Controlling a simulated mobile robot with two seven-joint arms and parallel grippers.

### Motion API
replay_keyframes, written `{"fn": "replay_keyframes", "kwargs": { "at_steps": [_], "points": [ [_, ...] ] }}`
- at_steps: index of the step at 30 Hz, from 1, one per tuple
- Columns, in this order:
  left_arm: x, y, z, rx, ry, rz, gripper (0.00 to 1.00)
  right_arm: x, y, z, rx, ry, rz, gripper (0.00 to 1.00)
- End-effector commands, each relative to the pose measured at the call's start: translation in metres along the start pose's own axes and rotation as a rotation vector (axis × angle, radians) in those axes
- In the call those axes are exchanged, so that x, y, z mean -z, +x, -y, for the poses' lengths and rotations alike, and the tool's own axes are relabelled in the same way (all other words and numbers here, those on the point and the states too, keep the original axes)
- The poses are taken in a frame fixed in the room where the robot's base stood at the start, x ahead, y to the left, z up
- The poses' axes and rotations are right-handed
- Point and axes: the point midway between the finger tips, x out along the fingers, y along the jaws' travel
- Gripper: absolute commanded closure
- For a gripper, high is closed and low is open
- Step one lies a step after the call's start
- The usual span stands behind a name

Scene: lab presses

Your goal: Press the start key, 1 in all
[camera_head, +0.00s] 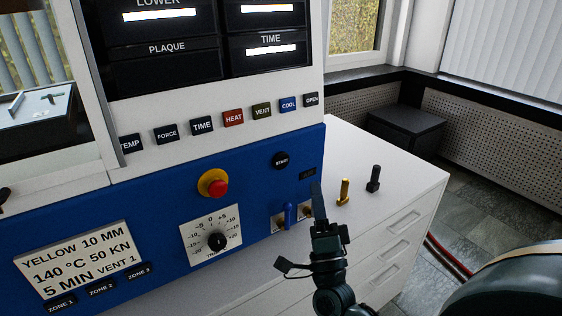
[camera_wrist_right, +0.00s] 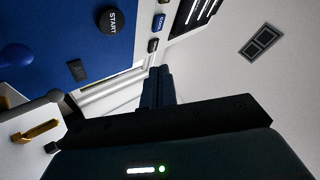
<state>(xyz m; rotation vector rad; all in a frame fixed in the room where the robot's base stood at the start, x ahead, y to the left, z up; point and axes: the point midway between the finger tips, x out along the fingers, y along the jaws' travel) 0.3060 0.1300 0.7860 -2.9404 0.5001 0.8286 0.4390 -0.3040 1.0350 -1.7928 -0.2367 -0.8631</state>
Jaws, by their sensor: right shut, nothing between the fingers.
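The start key (camera_head: 281,160) is a round black button marked START on the blue lower panel of the press. It also shows at the upper left of the right wrist view (camera_wrist_right: 112,20). My right gripper (camera_head: 317,190) is shut and empty, to the right of and below the key in the head view, apart from it in the picture. Its closed fingers (camera_wrist_right: 158,86) point up in the wrist view, to the right of the key. My left gripper is not in view.
A red emergency knob (camera_head: 217,187), a trim dial (camera_head: 217,242) and a blue lever (camera_head: 290,213) are on the blue panel (camera_head: 150,215). A brass peg (camera_head: 343,191) and a black peg (camera_head: 374,179) stand on the white cabinet (camera_head: 400,180). A row of labelled keys lies above.

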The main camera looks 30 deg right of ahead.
Motion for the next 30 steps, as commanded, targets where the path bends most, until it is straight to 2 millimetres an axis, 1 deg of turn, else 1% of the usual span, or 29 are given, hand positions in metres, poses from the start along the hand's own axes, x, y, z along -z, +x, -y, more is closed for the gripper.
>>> {"fn": "replay_keyframes", "kwargs": {
  "at_steps": [5, 15, 19, 24, 30],
  "points": [
    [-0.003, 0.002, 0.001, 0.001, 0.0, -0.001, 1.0, -0.008, 0.009, -0.008, 0.001, 0.001, -0.002, 1.0],
    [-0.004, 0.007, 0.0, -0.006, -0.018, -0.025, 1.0, -0.032, 0.042, -0.032, 0.001, 0.001, 0.0, 1.0],
    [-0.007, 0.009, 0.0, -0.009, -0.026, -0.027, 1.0, -0.039, 0.051, -0.039, 0.001, 0.001, -0.001, 1.0],
    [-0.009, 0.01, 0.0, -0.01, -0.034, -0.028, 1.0, -0.044, 0.059, -0.043, 0.0, 0.0, 0.001, 1.0],
    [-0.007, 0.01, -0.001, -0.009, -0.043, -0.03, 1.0, -0.045, 0.06, -0.044, -0.001, -0.001, 0.001, 1.0]
  ]
}}
